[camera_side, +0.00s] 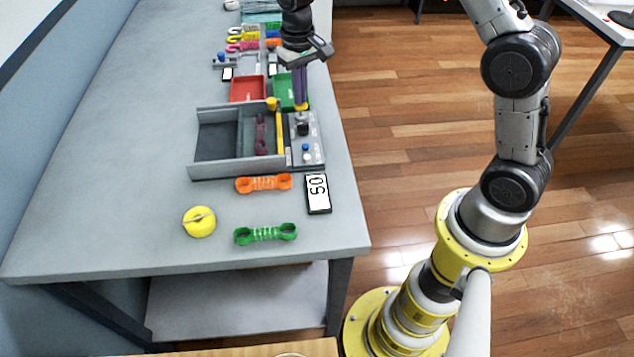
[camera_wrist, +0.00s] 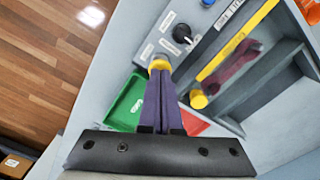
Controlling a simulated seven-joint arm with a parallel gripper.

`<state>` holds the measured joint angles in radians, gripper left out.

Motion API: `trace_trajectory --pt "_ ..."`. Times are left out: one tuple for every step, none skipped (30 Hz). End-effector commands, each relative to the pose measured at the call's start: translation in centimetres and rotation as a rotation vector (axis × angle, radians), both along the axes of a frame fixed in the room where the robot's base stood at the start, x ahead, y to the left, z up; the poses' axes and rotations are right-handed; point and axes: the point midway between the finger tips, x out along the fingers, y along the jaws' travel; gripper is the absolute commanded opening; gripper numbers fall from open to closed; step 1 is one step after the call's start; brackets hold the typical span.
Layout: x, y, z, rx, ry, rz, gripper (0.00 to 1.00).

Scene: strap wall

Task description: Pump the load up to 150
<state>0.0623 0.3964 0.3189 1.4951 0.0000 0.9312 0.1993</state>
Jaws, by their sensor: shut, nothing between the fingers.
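My gripper (camera_side: 301,88) points down with its purple fingers together, just behind the control panel of the grey fixture. In the wrist view the fingers (camera_wrist: 160,95) are closed and empty, with a yellow piece (camera_wrist: 160,63) right at their tips; I cannot tell if they touch. The panel (camera_side: 307,140) carries a black knob (camera_side: 303,127), also in the wrist view (camera_wrist: 182,34), and a blue button (camera_side: 305,147). A black-framed plate (camera_side: 317,193) reads 50, turned sideways.
A red tray (camera_side: 247,88) and a green tray (camera_side: 284,92) lie behind the fixture. An orange strap (camera_side: 263,184), a green strap (camera_side: 265,233) and a yellow disc (camera_side: 199,221) lie in front. The bench front is otherwise clear. More coloured straps (camera_side: 243,42) lie far back.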

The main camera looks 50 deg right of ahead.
Motion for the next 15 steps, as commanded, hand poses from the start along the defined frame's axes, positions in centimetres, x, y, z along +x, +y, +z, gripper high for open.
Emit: trace_trajectory --pt "0.0 0.0 0.0 0.0 0.0 0.0 0.0" --pt "0.0 0.0 0.0 0.0 0.0 0.0 0.0" --pt "0.0 0.0 0.0 0.0 0.0 0.0 0.0" --pt "0.0 0.0 0.0 0.0 0.0 0.0 0.0" --pt "0.0 0.0 0.0 0.0 0.0 0.0 0.0" --pt "0.0 0.0 0.0 0.0 0.0 0.0 0.0" --pt "0.0 0.0 0.0 0.0 0.0 0.0 0.0" --pt "0.0 0.0 0.0 0.0 0.0 0.0 0.0" --pt "0.0 0.0 0.0 0.0 0.0 0.0 0.0" --pt "0.0 0.0 -0.01 0.0 0.0 0.0 0.0" --pt "0.0 0.0 -0.04 0.0 0.0 0.0 0.0" --pt "-0.01 0.0 -0.12 0.0 0.001 0.0 0.0" --pt "-0.01 0.0 -0.22 0.0 0.001 0.0 0.0" --pt "-0.02 0.01 -0.33 0.0 0.001 0.0 0.0" --pt "-0.02 0.0 -0.51 0.001 0.002 0.0 0.0"
